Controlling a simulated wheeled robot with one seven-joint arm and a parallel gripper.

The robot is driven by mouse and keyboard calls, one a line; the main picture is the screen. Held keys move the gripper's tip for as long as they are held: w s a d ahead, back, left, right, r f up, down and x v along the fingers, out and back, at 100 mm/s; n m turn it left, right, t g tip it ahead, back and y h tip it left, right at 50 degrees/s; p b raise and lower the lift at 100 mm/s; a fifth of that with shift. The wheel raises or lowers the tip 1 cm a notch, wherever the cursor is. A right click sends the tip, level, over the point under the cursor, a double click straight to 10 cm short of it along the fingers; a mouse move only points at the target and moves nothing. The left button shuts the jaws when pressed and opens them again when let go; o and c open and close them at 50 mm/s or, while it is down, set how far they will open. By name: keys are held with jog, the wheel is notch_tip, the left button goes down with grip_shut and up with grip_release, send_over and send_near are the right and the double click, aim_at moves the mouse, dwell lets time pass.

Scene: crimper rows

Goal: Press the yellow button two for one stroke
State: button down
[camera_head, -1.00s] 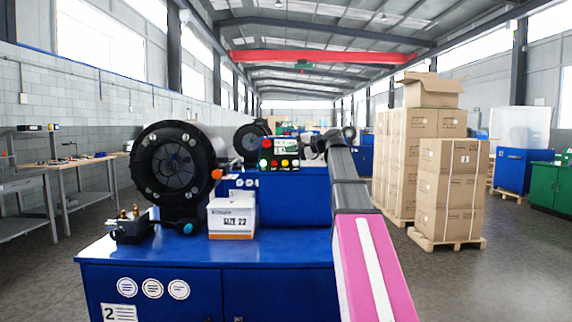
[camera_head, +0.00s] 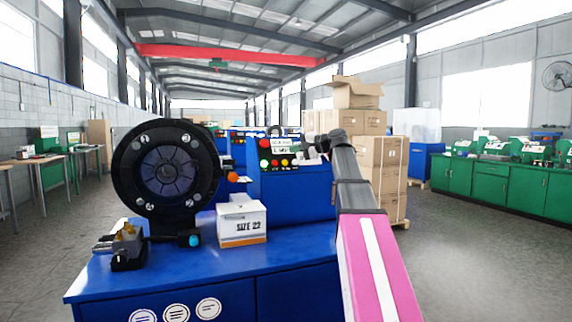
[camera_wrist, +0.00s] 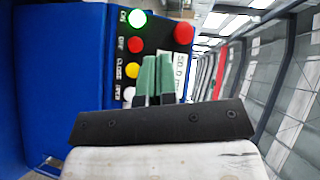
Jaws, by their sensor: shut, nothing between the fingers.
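The control panel (camera_head: 278,150) stands behind the crimper on the blue cabinet. The yellow button (camera_wrist: 132,70) sits in a column of buttons in the wrist view, between a red one and a white one; it shows small in the head view (camera_head: 285,162). My gripper (camera_wrist: 155,60) is shut and empty, its green fingers pointing at the panel, just right of the yellow button in the wrist view. The fingers partly cover the display. In the head view my gripper is at the panel's right side, partly hidden by my arm. I cannot tell whether the fingertips touch the panel.
The black crimper head (camera_head: 168,170) stands left of the panel. A white SIZE 22 box (camera_head: 241,222) and a small brass-and-black fitting (camera_head: 128,246) are on the blue cabinet top (camera_head: 205,262). Stacked cartons (camera_head: 380,160) stand behind my arm. The floor at right is clear.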

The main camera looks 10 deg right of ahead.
aim_at(285, 163)
jog(key=shift+d, duration=0.1)
dwell(0.4)
jog(key=w+a+f, duration=0.1)
jog(key=w+f, duration=0.4)
jog(key=w, duration=0.2)
jog(key=shift+a, duration=0.3)
jog(key=shift+w, duration=0.25)
dwell(1.8)
jog(key=shift+w+f, duration=0.15)
jog(key=shift+w, duration=0.05)
jog(key=shift+w+a+f, duration=0.1)
jog(key=shift+w+f, duration=0.15)
jog(key=shift+w, duration=0.1)
dwell(1.0)
jog(key=shift+s, duration=0.1)
jog(key=shift+s+r, duration=0.5)
jog(key=shift+s, duration=0.1)
jog(key=shift+s, duration=0.1)
